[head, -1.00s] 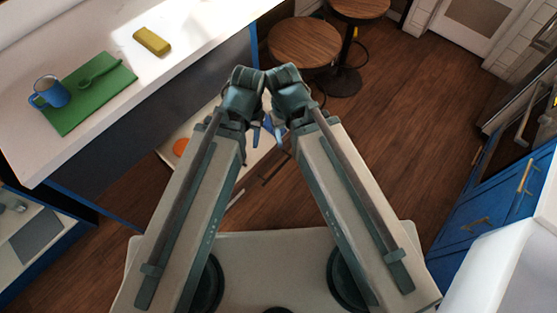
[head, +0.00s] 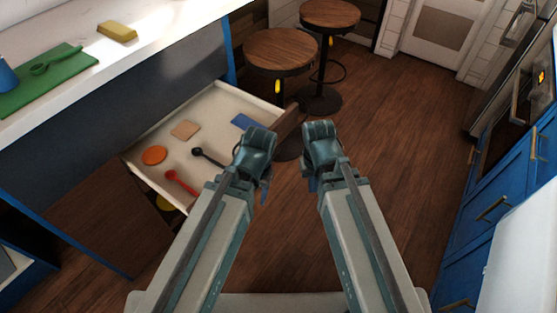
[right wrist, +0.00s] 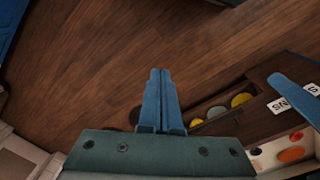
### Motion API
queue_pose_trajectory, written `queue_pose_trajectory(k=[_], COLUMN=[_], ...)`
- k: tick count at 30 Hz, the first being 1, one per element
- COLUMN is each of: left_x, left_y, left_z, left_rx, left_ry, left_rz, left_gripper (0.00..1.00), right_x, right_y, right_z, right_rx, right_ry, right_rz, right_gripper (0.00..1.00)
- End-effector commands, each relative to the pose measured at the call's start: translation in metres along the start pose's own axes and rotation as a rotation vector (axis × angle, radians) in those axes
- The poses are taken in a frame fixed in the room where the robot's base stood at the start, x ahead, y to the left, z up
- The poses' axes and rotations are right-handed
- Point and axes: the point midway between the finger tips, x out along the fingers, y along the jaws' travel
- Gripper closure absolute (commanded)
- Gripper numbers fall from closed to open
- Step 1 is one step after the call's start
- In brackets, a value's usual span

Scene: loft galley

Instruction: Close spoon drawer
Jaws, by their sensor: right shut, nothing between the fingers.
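An open drawer (head: 215,100) juts from under the counter in the head view. It holds a black spoon (head: 208,156), a red spoon (head: 182,181), an orange disc (head: 154,155), a tan square (head: 185,130) and a blue piece (head: 243,121). My left gripper (head: 265,190) hangs beside the drawer's front; its jaws are too hidden to judge. My right gripper (head: 312,184) is to the right of the drawer, apart from it. In the right wrist view its blue fingers (right wrist: 158,100) are shut and empty, and a drawer front with white labels (right wrist: 282,106) shows at right.
Yellow bowls (right wrist: 241,99) show in a lower open space. The counter holds a green mat (head: 25,92) with a green spoon (head: 55,60), a blue mug (head: 6,76) and a yellow block (head: 117,31). Stools (head: 286,52) stand behind; floor at right is clear.

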Motion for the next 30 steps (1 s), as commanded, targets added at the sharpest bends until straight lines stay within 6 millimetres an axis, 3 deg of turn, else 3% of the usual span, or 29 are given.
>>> queue_pose_trajectory(k=[1, 3, 15, 21, 23, 25, 30], left_x=[0.035, 0.058, 0.186, 0.244, 0.261, 0.271, 0.276], left_y=[0.003, 0.005, 0.018, 0.023, 0.025, 0.026, 0.026], left_z=[-0.002, -0.003, -0.011, -0.015, -0.015, -0.016, -0.016], left_rx=[0.001, 0.001, 0.006, 0.008, 0.008, 0.009, 0.009], left_ry=[0.000, 0.001, 0.002, 0.002, 0.003, 0.003, 0.003], left_rz=[0.000, -0.001, -0.002, -0.002, -0.002, -0.002, -0.002], left_gripper=[0.53, 0.53, 0.53, 0.53, 0.53, 0.53, 0.53], right_x=[0.035, 0.059, 0.188, 0.239, 0.249, 0.245, 0.202], right_y=[0.003, 0.006, 0.019, 0.012, 0.006, -0.003, -0.017], right_z=[-0.002, -0.004, -0.018, -0.035, -0.044, -0.058, -0.090], right_rx=[0.012, 0.028, 0.132, 0.211, 0.247, 0.296, 0.407], right_ry=[0.004, 0.010, 0.061, 0.124, 0.157, 0.207, 0.334], right_rz=[-0.005, -0.012, -0.120, -0.286, -0.378, -0.511, -0.833], right_gripper=[1.00, 1.00, 1.00, 1.00, 1.00, 1.00, 1.00])
